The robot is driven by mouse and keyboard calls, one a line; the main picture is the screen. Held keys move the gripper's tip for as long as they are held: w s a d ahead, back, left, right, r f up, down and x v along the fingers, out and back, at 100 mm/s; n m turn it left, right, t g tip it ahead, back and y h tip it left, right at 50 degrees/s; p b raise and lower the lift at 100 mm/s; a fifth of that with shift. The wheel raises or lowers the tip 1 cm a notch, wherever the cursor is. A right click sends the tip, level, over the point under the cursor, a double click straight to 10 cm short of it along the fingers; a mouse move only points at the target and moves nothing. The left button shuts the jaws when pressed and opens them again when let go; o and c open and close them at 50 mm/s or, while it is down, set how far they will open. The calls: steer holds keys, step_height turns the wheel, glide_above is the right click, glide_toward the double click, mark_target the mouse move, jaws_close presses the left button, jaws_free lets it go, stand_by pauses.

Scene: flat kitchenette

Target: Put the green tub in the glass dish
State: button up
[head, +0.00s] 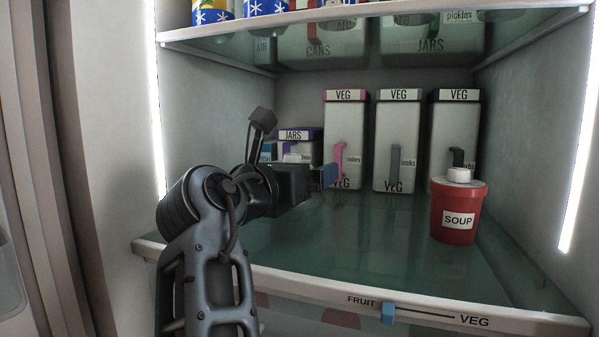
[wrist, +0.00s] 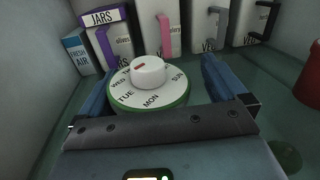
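A round tub with a green rim (wrist: 150,103) shows in the wrist view. Its white lid carries weekday names and a white knob with a red mark. My gripper (wrist: 156,66) is open, with one blue finger on each side of the tub; a gap shows at the right finger. I cannot tell whether the left finger touches it. In the head view my gripper (head: 326,176) is low over the glass shelf and the tub is hidden behind my arm. I cannot make out a glass dish in either view.
Tall VEG cartons (head: 398,140) line the back, with a JARS box (head: 300,135) at left. A red SOUP tub (head: 458,222) stands at right. An upper shelf (head: 360,27) hangs above. The shelf's front middle is clear. A dark round patch (wrist: 285,157) at lower right is unclear.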

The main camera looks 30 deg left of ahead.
steer(key=shift+s+r, duration=0.15)
steer(key=shift+s, duration=0.05)
steer(key=s, duration=0.4)
steer(key=s+b, duration=0.1)
steer(key=s, duration=0.2)
steer(key=s+d, duration=0.1)
steer(key=s, duration=0.3)
steer(key=shift+s+b, duration=0.3)
steer(key=shift+b, duration=0.1)
